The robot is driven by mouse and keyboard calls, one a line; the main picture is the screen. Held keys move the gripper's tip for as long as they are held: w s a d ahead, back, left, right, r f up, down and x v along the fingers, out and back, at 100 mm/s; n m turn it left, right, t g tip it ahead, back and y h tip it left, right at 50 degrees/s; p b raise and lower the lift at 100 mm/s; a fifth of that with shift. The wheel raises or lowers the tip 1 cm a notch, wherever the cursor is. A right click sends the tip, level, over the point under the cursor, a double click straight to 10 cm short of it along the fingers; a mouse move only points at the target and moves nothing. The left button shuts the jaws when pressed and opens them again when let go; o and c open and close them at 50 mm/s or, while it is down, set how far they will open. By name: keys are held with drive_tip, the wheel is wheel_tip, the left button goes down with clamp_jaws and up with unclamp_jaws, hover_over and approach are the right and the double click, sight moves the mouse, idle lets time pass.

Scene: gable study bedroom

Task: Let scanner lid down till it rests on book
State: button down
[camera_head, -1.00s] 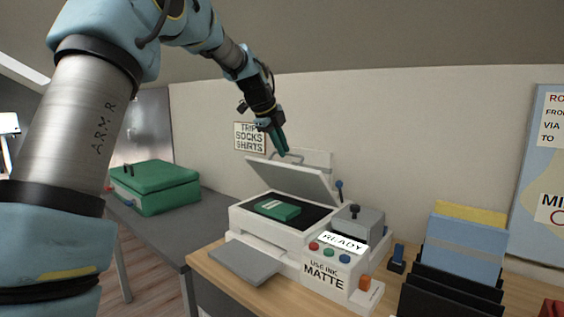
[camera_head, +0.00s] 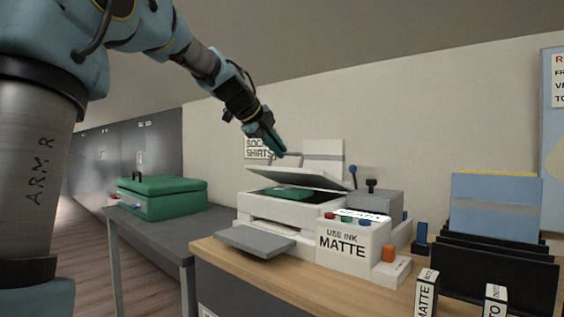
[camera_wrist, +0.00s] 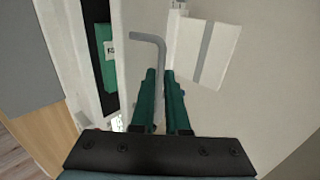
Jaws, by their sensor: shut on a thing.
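The white scanner (camera_head: 268,209) stands on the wooden desk. Its lid (camera_head: 300,177) is tilted at a low angle above the dark glass, with a gap showing at its front. The green book (camera_head: 288,193) lies on the glass under the lid, and it also shows in the wrist view (camera_wrist: 108,70). I see no contact between lid and book. My gripper (camera_head: 279,152) is at the lid's handle, with green fingers. In the wrist view, the fingers of my gripper (camera_wrist: 163,85) are shut on the grey bent handle (camera_wrist: 158,50).
A green case (camera_head: 163,197) sits on a grey table at the left. Black file holders with blue folders (camera_head: 495,205) and small labelled boxes (camera_head: 426,292) stand at the right. A grey tray (camera_head: 255,240) juts from the scanner's front. The wall is close behind.

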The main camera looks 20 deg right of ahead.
drive_tip(key=shift+s+a+f+b, duration=0.2)
drive_tip(key=shift+a+f+b, duration=0.2)
drive_tip(key=shift+f+b, duration=0.5)
drive_tip(key=shift+s+a+f+b, duration=0.2)
drive_tip(key=shift+a+f+b, duration=0.25)
drive_tip(key=shift+b, duration=0.7)
drive_tip(key=shift+d, duration=0.1)
drive_tip(key=c, duration=0.9)
unclamp_jaws()
drive_tip(key=v, duration=1)
drive_tip(key=shift+s+a+r, duration=0.15)
drive_tip(key=shift+a+r, duration=0.1)
drive_tip(key=shift+p, duration=0.35)
